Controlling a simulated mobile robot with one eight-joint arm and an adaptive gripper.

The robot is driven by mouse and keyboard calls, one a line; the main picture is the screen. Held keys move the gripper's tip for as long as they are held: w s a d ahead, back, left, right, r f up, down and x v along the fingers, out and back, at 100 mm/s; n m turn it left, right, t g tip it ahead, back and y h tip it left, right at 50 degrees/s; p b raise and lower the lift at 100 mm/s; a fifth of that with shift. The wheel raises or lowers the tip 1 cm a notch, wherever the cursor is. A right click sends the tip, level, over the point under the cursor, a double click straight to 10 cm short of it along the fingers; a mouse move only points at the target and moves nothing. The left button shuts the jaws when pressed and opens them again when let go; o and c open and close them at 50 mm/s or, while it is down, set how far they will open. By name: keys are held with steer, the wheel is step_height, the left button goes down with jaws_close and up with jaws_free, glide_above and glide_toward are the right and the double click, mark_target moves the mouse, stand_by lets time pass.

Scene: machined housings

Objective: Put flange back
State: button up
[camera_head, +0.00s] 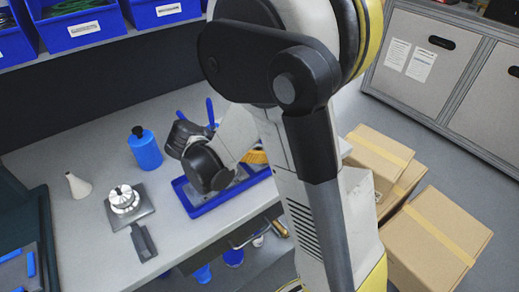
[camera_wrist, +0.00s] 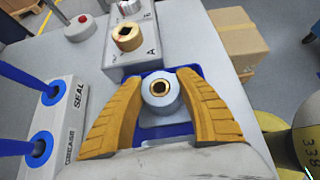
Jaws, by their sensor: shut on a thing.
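In the wrist view, my gripper (camera_wrist: 159,82) has two yellow-brown fingers, one on each side of a round pale-grey part with a brass-coloured ring and dark bore, which looks like the flange (camera_wrist: 153,98). My gripper is shut on it, over a blue tray (camera_wrist: 183,72). Its lower side and the exact finger contact are hard to see. In the head view, my arm hides the flange and most of my gripper; the blue tray (camera_head: 200,211) shows below the wrist.
A grey block marked A and B (camera_wrist: 118,62) bears a brass part (camera_wrist: 127,42) and a silver part. A SEAL and GREASE block (camera_wrist: 62,125) with blue handles stands left. A blue bottle (camera_head: 145,150), white cone (camera_head: 78,186) and chuck-like fixture (camera_head: 124,200) stand on the bench.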

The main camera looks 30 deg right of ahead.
steer(key=shift+f, duration=0.25)
steer(key=o, duration=1.4)
steer(key=v, duration=1.2)
steer(key=shift+s+d+r+m+y, duration=0.15)
steer(key=shift+s+d+m+y, duration=0.1)
steer(key=shift+m+y, duration=0.2)
steer(key=s+m+t+y, duration=0.1)
steer(key=s+m+y, duration=0.1)
steer(key=s+m, duration=0.1)
steer(key=s+m+t+y, duration=0.1)
steer(key=s+m+y, duration=0.2)
steer(key=m, duration=0.1)
steer(key=shift+a+r+m+t+y, duration=0.2)
steer(key=shift+m+t+y, duration=0.05)
steer(key=shift+t, duration=0.15)
steer(key=s+a+m+t+y, duration=0.1)
steer(key=m, duration=0.2)
steer(key=s+a+m+t+y, duration=0.1)
steer(key=m, duration=0.2)
steer(key=s+a+r+m+t+y, duration=0.1)
steer(key=a+m+y, duration=0.1)
steer(key=m, duration=0.1)
steer(key=shift+s+t, duration=0.3)
steer(key=shift+s, duration=0.1)
